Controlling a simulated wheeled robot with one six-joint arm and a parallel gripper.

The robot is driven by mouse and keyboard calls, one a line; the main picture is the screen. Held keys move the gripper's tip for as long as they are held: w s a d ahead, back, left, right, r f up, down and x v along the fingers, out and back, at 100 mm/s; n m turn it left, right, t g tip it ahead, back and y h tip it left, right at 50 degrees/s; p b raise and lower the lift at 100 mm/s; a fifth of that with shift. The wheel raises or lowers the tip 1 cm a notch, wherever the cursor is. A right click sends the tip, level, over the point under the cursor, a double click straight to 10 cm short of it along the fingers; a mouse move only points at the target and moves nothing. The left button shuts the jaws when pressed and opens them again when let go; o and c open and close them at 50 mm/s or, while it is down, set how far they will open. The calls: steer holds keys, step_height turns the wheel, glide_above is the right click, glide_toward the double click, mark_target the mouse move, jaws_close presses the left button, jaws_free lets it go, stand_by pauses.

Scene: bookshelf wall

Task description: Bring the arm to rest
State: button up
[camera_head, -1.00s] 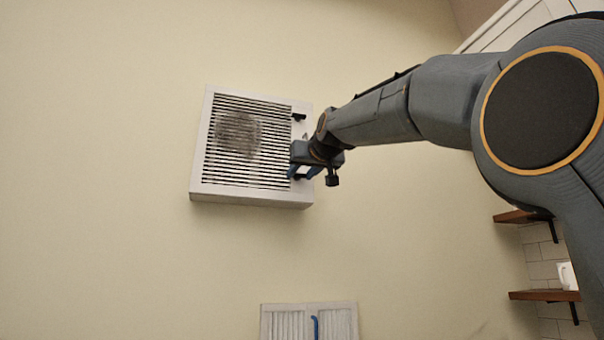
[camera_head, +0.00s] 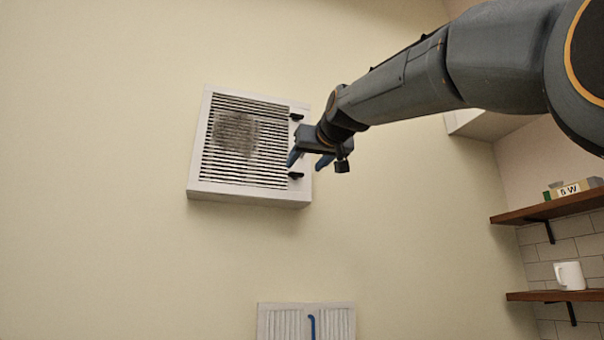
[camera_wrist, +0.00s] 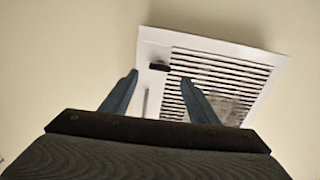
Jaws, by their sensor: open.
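My gripper (camera_head: 307,160) is open and empty in the head view, in front of the right edge of a white wall vent. Its blue fingers (camera_wrist: 158,85) also show apart in the wrist view, with nothing between them but the view of the vent behind. The vent (camera_head: 197,187) has dark horizontal slats and a grey dusty patch (camera_head: 235,132). Two black latches sit on its right side, an upper one (camera_head: 296,117) and a lower one (camera_head: 296,175). The vent's frame also shows in the wrist view (camera_wrist: 205,42).
Wooden shelves (camera_head: 545,208) are at the right, with a white mug (camera_head: 568,274) on the lower one and a small boxlike item (camera_head: 570,189) on the upper. A white louvred panel (camera_head: 281,322) with a blue handle (camera_head: 312,325) is at the bottom. The wall at left is clear.

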steer(key=shift+v, duration=0.85)
steer(key=w+d+f+m+g+h, duration=0.1)
steer(key=w+f+g, duration=0.15)
steer(key=f, duration=0.85)
steer(key=w+d+f+g+h, duration=0.1)
steer(key=w+d+f+g, duration=0.15)
steer(key=f, duration=0.85)
steer(key=s+d+f+m+g+h, duration=0.1)
steer(key=s+d+f+g, duration=0.15)
steer(key=f, duration=1.15)
steer(key=s+d+f+g+h, duration=0.1)
steer(key=s+d+f+g, duration=0.15)
steer(key=f, duration=1.15)
steer(key=s+d+f+g, duration=0.3)
steer(key=s+f, duration=1.1)
steer(key=s, duration=0.1)
steer(key=s+d+f+m+g+h, duration=0.1)
steer(key=s+d+f+g, duration=0.2)
steer(key=s+f, duration=1.2)
steer(key=shift+f+g, duration=0.2)
steer(key=shift+g, duration=0.5)
